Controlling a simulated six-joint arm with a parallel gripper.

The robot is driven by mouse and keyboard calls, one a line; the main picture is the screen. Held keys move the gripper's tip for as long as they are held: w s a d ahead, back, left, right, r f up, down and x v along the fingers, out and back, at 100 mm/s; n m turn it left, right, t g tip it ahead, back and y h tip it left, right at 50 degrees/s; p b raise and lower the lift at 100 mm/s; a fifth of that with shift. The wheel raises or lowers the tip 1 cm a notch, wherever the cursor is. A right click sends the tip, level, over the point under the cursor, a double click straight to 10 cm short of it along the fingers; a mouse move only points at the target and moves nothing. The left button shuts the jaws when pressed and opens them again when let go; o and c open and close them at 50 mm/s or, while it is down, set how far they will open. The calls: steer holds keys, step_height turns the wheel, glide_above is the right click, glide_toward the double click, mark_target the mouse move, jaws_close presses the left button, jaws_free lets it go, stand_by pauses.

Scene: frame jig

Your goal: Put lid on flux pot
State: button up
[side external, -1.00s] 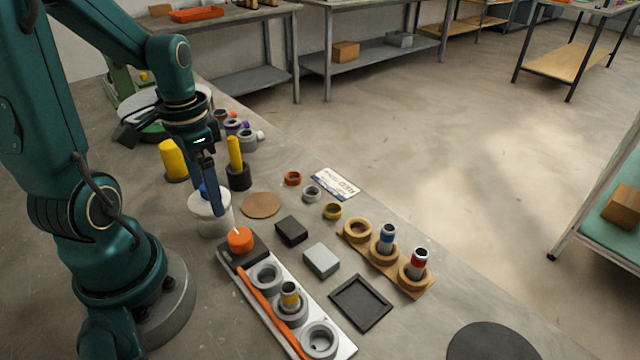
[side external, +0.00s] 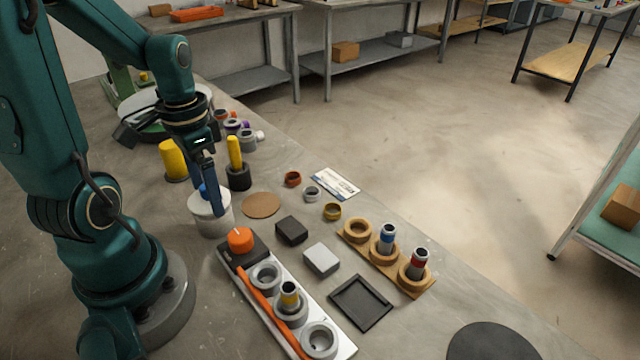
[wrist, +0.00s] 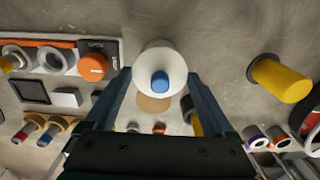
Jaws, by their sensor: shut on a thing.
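The flux pot (side external: 214,226) is a pale round pot standing on the bench beside a round tan mat. The white lid (side external: 199,204) with a blue knob (side external: 203,189) is at the pot's top; no clear gap shows between them. In the side view my gripper (side external: 214,200) partly hides the lid and pot rim.
A yellow-handled tool in a black holder (side external: 239,178) and a yellow cylinder (side external: 173,160) stand close behind the pot. A grey jig plate (side external: 335,342) with an orange knob (side external: 240,240) is in front. The tan mat (side external: 262,205) is bare.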

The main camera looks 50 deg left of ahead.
steer(key=shift+f, duration=0.2)
steer(key=shift+f, duration=0.5)
steer(key=o, duration=1)
steer(key=shift+o, duration=0.2)
steer(key=shift+r, duration=0.1)
steer(key=shift+r, duration=0.65)
steer(key=shift+r, duration=0.1)
